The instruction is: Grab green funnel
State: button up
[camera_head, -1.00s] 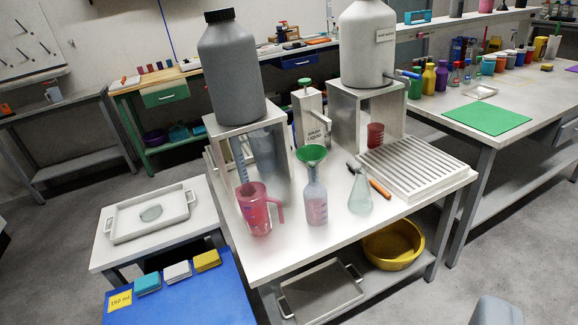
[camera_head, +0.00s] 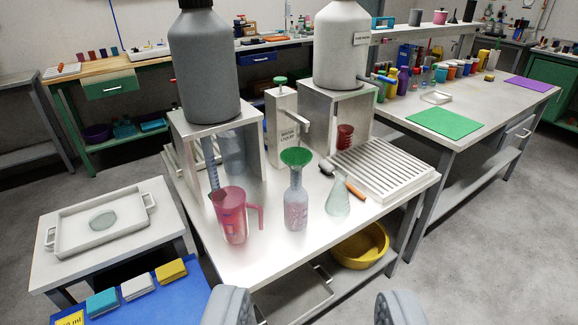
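The green funnel (camera_head: 297,156) sits upright in the neck of a clear bottle (camera_head: 296,208) on the white table. A pink measuring jug (camera_head: 233,218) stands just left of the bottle, and a clear conical flask (camera_head: 339,198) stands to its right. My gripper (camera_head: 313,308) shows at the bottom edge as two grey fingers set wide apart. It is open and empty, nearer to me than the table and well below the funnel in the picture.
A dark grey canister (camera_head: 207,68) and a white canister (camera_head: 341,45) stand on metal stands behind the funnel. A wash liquid dispenser (camera_head: 283,128) stands close behind it. A brush with an orange handle (camera_head: 355,190) and a ribbed drying rack (camera_head: 385,170) lie to the right.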

aim_at(295, 158)
jog(key=u, duration=0.1)
jog(key=i, duration=1)
jog(key=z, duration=0.1)
